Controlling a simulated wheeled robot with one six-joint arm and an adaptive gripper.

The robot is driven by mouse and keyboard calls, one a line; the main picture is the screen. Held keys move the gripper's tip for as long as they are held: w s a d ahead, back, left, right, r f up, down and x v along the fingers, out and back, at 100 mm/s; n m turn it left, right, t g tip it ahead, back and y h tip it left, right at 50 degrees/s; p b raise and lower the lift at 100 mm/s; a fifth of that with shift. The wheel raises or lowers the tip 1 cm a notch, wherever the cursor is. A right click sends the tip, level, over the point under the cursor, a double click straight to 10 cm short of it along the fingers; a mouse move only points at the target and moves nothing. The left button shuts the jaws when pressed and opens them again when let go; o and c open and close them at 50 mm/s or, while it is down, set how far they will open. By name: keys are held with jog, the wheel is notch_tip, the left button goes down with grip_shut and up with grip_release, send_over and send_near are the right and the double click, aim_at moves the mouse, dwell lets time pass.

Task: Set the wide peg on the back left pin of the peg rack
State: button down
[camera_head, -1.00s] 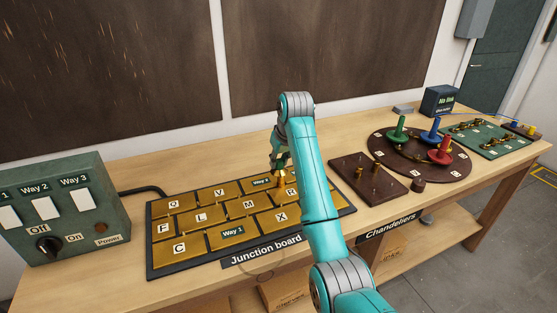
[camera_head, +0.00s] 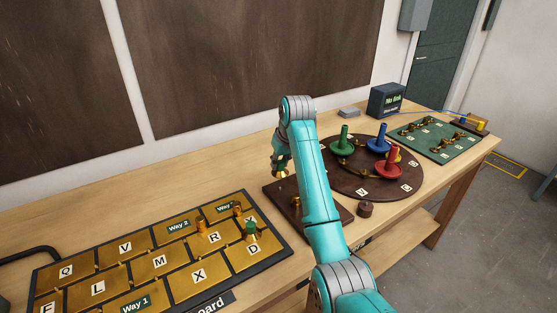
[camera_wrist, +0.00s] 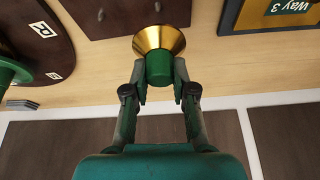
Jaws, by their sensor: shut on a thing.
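My gripper (camera_wrist: 160,92) is shut on the wide peg (camera_wrist: 158,40), a flared brass piece with a green end. In the head view my gripper (camera_head: 281,166) is held over the bench, above the back left part of the dark brown peg rack (camera_head: 274,193). The brass of the wide peg (camera_head: 281,174) shows just below the fingers. My arm hides much of the rack, and its back left pin cannot be made out clearly. In the wrist view an edge of the rack (camera_wrist: 115,20) shows beyond the peg, at the top.
A round dark board (camera_head: 362,186) with green, blue and red pieces is right of the rack. A small brown knob (camera_head: 365,209) stands before it.

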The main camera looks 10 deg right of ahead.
aim_at(281, 175)
notch_tip(281, 175, down, 3)
jog(key=shift+d+r, duration=0.15)
jog(key=shift+f, duration=1.55)
jog(key=shift+f, duration=0.6)
jog(key=c, duration=0.9)
grip_release()
jog(key=shift+o, duration=0.2)
jog(key=a+v, duration=0.1)
jog(key=v, duration=1.1)
jog(key=shift+d, duration=0.4)
jog(key=shift+s, duration=0.1)
